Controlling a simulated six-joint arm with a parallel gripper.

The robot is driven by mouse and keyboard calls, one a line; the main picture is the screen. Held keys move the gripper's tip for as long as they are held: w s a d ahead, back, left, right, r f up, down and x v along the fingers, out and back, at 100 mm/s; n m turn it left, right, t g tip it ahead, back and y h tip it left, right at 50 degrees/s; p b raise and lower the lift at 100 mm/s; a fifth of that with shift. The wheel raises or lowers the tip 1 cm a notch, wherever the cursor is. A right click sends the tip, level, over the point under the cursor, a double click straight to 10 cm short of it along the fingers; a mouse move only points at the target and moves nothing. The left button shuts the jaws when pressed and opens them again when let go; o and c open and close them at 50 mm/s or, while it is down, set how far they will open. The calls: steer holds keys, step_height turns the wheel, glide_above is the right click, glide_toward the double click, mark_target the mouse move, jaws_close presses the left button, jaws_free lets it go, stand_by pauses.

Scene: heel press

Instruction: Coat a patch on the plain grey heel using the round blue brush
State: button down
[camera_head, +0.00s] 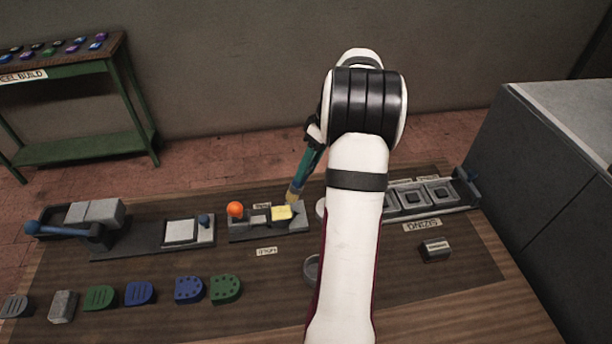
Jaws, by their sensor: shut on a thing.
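My gripper (314,132), partly hidden behind my arm, is shut on a brush with a blue-green handle (308,164). The brush hangs down at a tilt, its pale yellowish tip (294,194) low and to the left. The tip is close to a yellow-topped block (281,213) on the middle fixture; I cannot tell whether they touch. A plain grey block-shaped heel (62,306) lies at the front left of the bench, far from the brush. I cannot tell whether the yellow-topped block is also a heel.
Ridged and dotted heels in grey, green (225,289) and blue (189,290) lie along the front. The middle fixture has an orange knob (235,209). A blue-handled press (85,220) stands left. A tray with square pockets (420,197) and a small dark block (435,249) are right.

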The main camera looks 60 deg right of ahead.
steer(key=shift+r, duration=2)
steer(key=w+a+r, duration=0.3)
steer(key=a+r, duration=0.1)
steer(key=a, duration=0.7)
steer(key=w+a+r, duration=0.4)
steer(key=a, duration=0.8)
steer(key=w+a+r+n, duration=0.1)
steer(key=w+a+r, duration=0.3)
steer(key=a, duration=0.7)
steer(key=shift+a+r, duration=0.25)
steer(key=shift+a, duration=0.15)
steer(key=shift+w, duration=0.1)
